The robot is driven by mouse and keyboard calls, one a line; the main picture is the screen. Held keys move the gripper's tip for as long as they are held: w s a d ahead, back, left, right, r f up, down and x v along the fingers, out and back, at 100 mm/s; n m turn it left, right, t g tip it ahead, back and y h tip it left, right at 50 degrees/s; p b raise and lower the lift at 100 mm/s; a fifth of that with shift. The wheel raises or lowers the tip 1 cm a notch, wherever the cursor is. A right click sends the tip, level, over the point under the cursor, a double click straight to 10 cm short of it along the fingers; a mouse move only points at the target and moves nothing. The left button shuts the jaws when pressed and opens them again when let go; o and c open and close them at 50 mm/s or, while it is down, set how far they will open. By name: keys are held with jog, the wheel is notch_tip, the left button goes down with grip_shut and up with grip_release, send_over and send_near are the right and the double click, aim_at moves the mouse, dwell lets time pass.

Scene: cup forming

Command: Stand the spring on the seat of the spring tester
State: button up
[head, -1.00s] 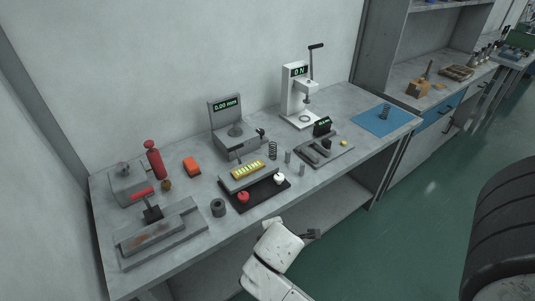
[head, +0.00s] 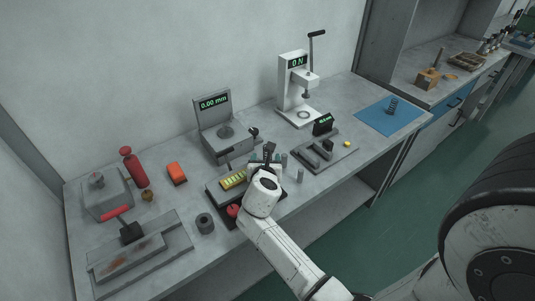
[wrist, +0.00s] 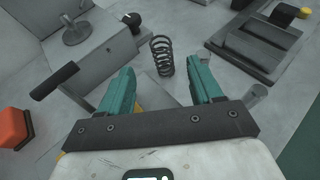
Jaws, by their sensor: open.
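A dark coil spring (wrist: 162,55) stands upright on the bench in the wrist view, just beyond my fingertips and lined up with the gap between them. In the head view it is largely hidden by my gripper (head: 265,160). My gripper (wrist: 161,78) is open and empty, its two green fingers apart. The spring tester (head: 291,84) is a white lever press reading 0 N, at the back of the bench. Its round seat (head: 303,115) is on the base and looks empty. Another coil spring (head: 392,106) stands on a blue mat (head: 375,117) at the right.
A grey gauge reading 0.00 mm (head: 214,118) stands left of the spring. A grey fixture with a small display (head: 323,150) is on its right. Small metal cylinders (head: 300,175) stand close by. A black tray with a yellow block (head: 232,180) lies near my arm.

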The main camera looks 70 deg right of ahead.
jog(key=shift+x, duration=2.9)
jog(key=shift+d+r, duration=0.1)
jog(key=shift+s, duration=0.1)
jog(key=shift+c, duration=0.2)
grip_shut()
